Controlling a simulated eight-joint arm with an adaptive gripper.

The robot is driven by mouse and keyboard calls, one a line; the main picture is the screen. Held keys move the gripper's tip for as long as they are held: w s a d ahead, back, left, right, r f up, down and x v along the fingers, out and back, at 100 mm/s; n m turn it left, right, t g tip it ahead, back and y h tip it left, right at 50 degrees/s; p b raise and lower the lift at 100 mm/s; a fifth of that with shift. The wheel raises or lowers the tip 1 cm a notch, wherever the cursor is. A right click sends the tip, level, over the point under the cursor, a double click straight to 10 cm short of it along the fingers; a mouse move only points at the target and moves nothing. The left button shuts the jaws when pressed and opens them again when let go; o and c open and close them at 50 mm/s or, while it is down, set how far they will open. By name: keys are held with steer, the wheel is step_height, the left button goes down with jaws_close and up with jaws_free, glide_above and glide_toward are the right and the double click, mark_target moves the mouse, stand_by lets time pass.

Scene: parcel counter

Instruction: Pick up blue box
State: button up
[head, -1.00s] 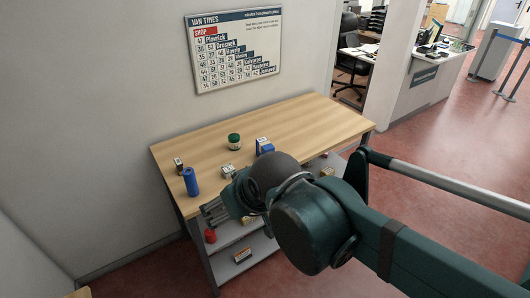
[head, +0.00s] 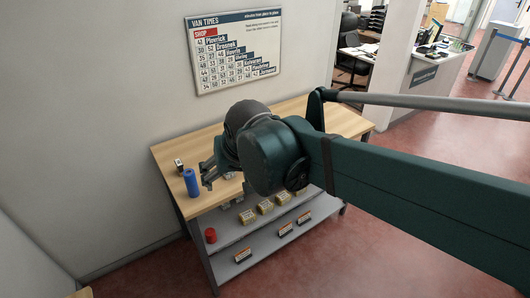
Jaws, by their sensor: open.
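The blue box is not visible now; my arm covers the part of the tabletop where a blue box showed earlier. A blue cylinder (head: 191,183) stands upright near the left front edge of the wooden table (head: 173,149). My gripper (head: 206,176) is above the table's left part, just right of the blue cylinder in the picture. Its fingers point down and left, open, with nothing seen between them. Whether they touch the cylinder I cannot tell.
A small dark and white box (head: 179,166) stands behind the cylinder. Shelves below hold a red cylinder (head: 210,236), several yellowish boxes (head: 248,216) and several flat labelled boxes (head: 243,255). A wall (head: 90,110) bounds the table's back.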

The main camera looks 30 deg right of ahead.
steer(key=w+d+f+m+g+h+p, duration=0.1)
steer(key=w+d+m+g, duration=0.1)
steer(key=w+d+m, duration=0.5)
steer(key=w+d+f+m+g+h+p, duration=0.15)
steer(key=w+d, duration=0.45)
steer(key=w, duration=0.6)
steer(key=w+d+f+m+g+p, duration=0.2)
steer(key=w+d+f+m, duration=0.5)
steer(key=w+d+f, duration=0.5)
steer(key=d+f+g+h, duration=0.1)
steer(key=d+f, duration=0.2)
steer(key=shift+w+d+p, duration=0.25)
steer(key=shift+d+p, duration=0.05)
steer(key=shift+d, duration=0.1)
steer(key=shift+m, duration=0.25)
steer(key=shift+x, duration=1.3)
